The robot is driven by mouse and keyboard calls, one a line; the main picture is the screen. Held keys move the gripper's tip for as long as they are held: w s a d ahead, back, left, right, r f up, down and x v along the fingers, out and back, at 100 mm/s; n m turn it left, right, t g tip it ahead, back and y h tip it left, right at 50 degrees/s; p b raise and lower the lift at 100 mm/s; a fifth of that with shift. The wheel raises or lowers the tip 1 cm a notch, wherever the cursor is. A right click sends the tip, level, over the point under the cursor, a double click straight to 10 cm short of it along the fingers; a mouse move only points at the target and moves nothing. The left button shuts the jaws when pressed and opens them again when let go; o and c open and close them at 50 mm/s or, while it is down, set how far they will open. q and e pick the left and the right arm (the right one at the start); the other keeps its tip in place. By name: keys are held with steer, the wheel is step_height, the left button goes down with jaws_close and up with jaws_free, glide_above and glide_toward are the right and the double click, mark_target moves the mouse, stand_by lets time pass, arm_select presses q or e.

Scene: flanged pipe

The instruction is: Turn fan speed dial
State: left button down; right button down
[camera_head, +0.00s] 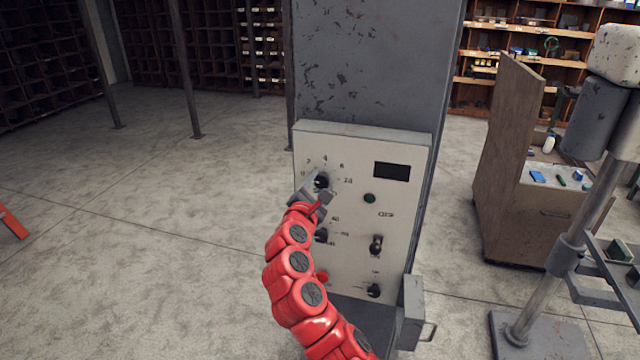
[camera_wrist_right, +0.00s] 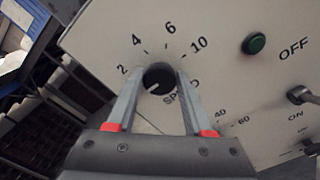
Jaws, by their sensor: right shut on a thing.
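The fan speed dial (camera_head: 321,181) is a black round knob at the upper left of a pale control panel (camera_head: 345,150). In the right wrist view the dial (camera_wrist_right: 159,78) sits inside an arc of numbers from 2 to 10, with partly hidden lettering below it. A light mark on the knob points to the lower left. My right gripper (camera_head: 318,186) reaches the dial from below. Its two grey fingers (camera_wrist_right: 157,85) are shut on the dial, one on each side. My left gripper is not in view.
The panel also carries a green button (camera_head: 369,198), a dark display (camera_head: 392,171), a second knob (camera_head: 321,235), a toggle switch (camera_head: 376,245), a red button (camera_head: 321,277) and a lower knob (camera_head: 373,290). A wooden cabinet (camera_head: 510,160) stands at right. Floor at left is mostly clear.

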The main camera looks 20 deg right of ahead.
steer(key=shift+c, duration=1.5)
jaws_free()
steer(key=shift+s, duration=0.1)
steer(key=shift+s+a+f, duration=0.1)
steer(key=shift+s+a, duration=0.05)
steer(key=shift+a, duration=0.05)
steer(key=b+v, duration=0.7)
steer(key=v, duration=0.9)
steer(key=shift+s+a, duration=0.25)
steer(key=shift+s, duration=0.05)
